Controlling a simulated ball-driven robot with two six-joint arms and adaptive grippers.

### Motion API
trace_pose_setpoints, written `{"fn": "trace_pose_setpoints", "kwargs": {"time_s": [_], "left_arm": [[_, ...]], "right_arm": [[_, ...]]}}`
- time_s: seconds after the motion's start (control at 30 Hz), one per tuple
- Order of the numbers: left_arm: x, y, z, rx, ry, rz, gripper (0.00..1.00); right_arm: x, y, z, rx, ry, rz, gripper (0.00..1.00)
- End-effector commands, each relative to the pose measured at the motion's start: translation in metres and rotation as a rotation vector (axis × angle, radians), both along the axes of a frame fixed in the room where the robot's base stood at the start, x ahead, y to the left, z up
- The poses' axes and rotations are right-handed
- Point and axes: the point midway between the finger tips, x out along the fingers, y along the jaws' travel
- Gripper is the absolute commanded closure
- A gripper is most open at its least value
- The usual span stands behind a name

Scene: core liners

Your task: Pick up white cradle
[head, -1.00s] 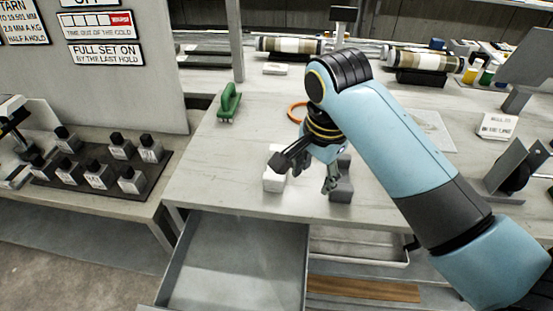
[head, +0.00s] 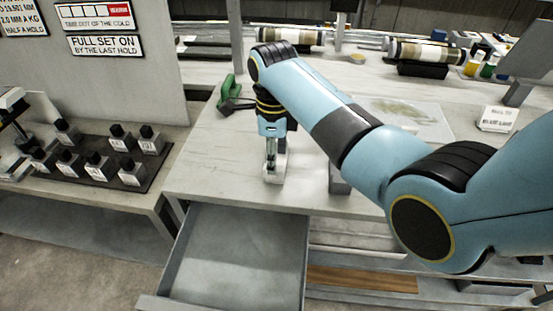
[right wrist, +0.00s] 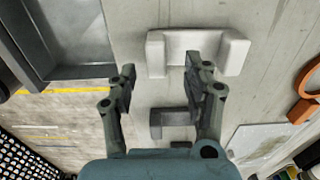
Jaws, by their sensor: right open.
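The white cradle (right wrist: 185,43), a U-shaped block with two raised ends, sits on the bench top near its front edge. It also shows in the head view (head: 273,177), partly hidden by my right gripper. My right gripper (head: 272,160) points down over it. In the right wrist view the open right gripper (right wrist: 160,77) is empty, its fingertips just short of the cradle, the right one overlapping the cradle's near edge. My left gripper is not in view.
A grey cradle (right wrist: 173,122) stands beside the white one. An open empty drawer (head: 235,255) juts out below the bench front. A green tool (head: 229,91) lies behind the gripper. An orange ring (right wrist: 306,95) lies to one side. Dark-capped blocks (head: 97,167) stand on the left bench.

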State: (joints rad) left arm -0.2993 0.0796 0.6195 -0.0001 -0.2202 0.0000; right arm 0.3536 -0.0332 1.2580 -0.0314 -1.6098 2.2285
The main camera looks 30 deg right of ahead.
Motion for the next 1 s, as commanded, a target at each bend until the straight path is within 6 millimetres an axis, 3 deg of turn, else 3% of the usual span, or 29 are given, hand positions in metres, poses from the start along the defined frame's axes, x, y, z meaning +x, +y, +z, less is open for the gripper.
{"fn": "trace_pose_setpoints", "kwargs": {"time_s": [0.23, 0.5, 0.9, 1.0], "left_arm": [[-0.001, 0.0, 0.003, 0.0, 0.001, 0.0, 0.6], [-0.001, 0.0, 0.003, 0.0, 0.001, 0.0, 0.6], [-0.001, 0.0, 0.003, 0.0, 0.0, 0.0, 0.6], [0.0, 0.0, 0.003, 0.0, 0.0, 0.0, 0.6]], "right_arm": [[-0.003, 0.003, -0.036, 0.0, 0.003, 0.0, 0.5], [-0.003, 0.003, -0.04, 0.001, 0.001, 0.001, 0.5], [-0.003, 0.003, -0.039, 0.001, 0.001, 0.001, 1.0], [-0.003, 0.003, -0.039, 0.001, 0.001, 0.001, 1.0]]}}
